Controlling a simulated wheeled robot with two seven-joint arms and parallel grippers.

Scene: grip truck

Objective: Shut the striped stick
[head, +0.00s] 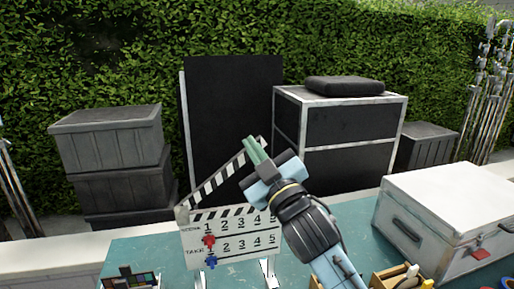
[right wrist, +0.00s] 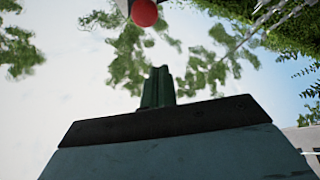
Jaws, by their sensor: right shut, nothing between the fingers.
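A white clapperboard (head: 232,246) stands upright on the teal table, with red and blue markers on its face. Its black-and-white striped stick (head: 215,182) is tilted up, open, from the hinge at the left end, with a wedge-shaped gap under it. My right gripper (head: 256,150) is shut and empty, at the raised right end of the stick in the head view and overlapping it there; I cannot tell whether they touch. Its shut fingers also show in the right wrist view (right wrist: 158,86), below a red ball (right wrist: 145,12) at the top edge. My left gripper is out of view.
A white-and-grey case (head: 450,215) stands on the table at right. A wooden tray (head: 388,279) with small items is at the front right, and a colour chart (head: 130,280) at the front left. Dark crates (head: 110,150) and black cases (head: 340,125) stand behind the table.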

